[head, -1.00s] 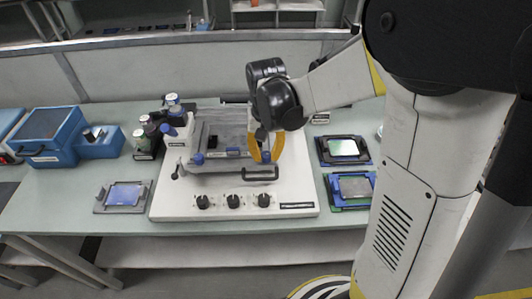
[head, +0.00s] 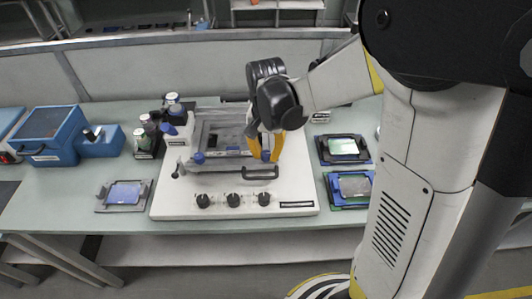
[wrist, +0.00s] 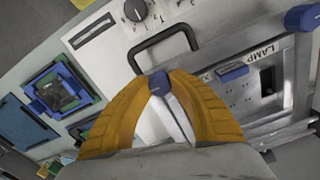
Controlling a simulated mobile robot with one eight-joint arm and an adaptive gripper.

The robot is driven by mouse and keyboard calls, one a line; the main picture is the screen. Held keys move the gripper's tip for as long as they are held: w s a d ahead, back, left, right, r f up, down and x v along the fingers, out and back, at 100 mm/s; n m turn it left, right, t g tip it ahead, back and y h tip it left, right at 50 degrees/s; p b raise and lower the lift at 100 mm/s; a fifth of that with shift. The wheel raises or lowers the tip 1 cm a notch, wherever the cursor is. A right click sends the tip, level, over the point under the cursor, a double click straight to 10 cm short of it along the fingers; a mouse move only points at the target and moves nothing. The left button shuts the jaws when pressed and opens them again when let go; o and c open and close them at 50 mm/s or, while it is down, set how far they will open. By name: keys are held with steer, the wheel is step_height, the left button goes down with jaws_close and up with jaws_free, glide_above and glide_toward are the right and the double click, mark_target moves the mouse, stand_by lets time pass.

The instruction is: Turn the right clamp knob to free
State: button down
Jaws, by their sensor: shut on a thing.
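The white machine (head: 165,207) stands on the bench with a grey framed stage on it. The right clamp knob (wrist: 160,83) is blue and sits at the stage's front right corner; it also shows in the head view (head: 265,156). My gripper (wrist: 163,80) has two yellow fingers, shut on this knob with one fingertip at each side. It also shows in the head view (head: 266,153), reaching down from above. The left clamp knob (head: 198,158), also blue, is at the front left corner, and shows in the wrist view (wrist: 302,18).
A black handle (head: 260,173) stands just in front of the right knob. Several black dials (head: 233,200) line the front panel. Boards in trays (head: 345,149) lie to the right, another tray (head: 124,195) to the left. Bottles (head: 147,133) stand at the back left.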

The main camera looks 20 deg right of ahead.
steer(key=c, duration=1.2)
jaws_free()
steer(key=shift+s, duration=0.1)
steer(key=shift+o, duration=0.2)
step_height(320, 180, up, 12)
steer(key=n+t, duration=0.3)
glide_toward(266, 154)
steer(key=s+r, duration=0.4)
steer(key=s, duration=0.1)
steer(key=s+n+t, duration=0.2)
steer(key=s+f+n+t, duration=0.1)
steer(key=s+t, duration=0.1)
steer(key=s, duration=0.1)
steer(key=shift+f+n, duration=0.2)
steer(key=shift+n, duration=0.2)
